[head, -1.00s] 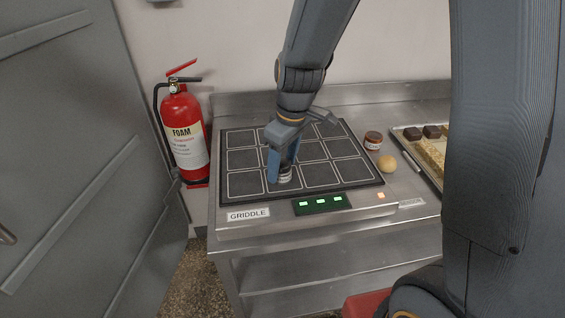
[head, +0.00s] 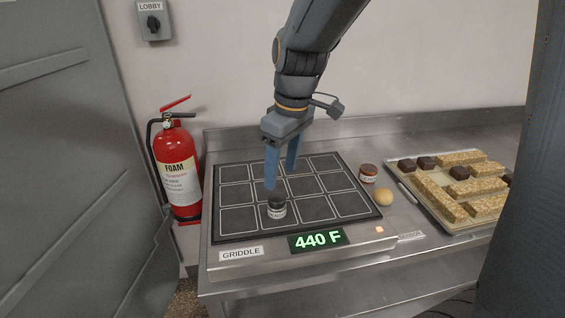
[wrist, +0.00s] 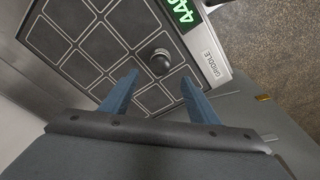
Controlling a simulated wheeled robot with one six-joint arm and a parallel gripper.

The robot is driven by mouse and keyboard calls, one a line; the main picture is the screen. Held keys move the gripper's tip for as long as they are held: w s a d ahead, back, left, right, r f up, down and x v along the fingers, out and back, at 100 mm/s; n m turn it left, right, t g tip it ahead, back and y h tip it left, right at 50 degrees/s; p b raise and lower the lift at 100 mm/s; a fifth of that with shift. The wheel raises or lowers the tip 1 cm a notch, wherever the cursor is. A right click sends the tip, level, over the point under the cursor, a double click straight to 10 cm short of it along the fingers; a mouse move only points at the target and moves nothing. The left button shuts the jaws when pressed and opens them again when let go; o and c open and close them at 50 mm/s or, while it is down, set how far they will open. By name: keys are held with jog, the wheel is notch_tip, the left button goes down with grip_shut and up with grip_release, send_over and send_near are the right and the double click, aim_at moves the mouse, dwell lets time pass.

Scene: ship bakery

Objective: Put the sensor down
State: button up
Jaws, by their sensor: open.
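A small dark-capped cylinder with a pale label, apparently the sensor (head: 277,207), stands upright on the black griddle plate (head: 237,191), in its front row of marked squares. The label is too small to read. In the wrist view the sensor (wrist: 160,62) shows from above, beyond the fingertips. My gripper (head: 281,177) has blue fingers, spread apart with nothing between them. It is above and slightly behind the sensor, clear of it. The fingers also show open in the wrist view (wrist: 159,79).
The griddle display (head: 318,240) reads 440 F in green. A tray (head: 408,183) of brown and golden blocks lies further right. A red extinguisher (head: 178,175) stands left.

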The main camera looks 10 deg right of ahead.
jog(key=s+d+f+m, duration=0.5)
jog(key=s+f+m, duration=0.1)
jog(key=s+d+f+m+h, duration=0.1)
jog(key=s+d+f+m, duration=0.2)
jog(key=s, duration=0.1)
jog(key=shift+d+f, duration=0.1)
jog(key=shift+d, duration=0.25)
dwell(2.5)
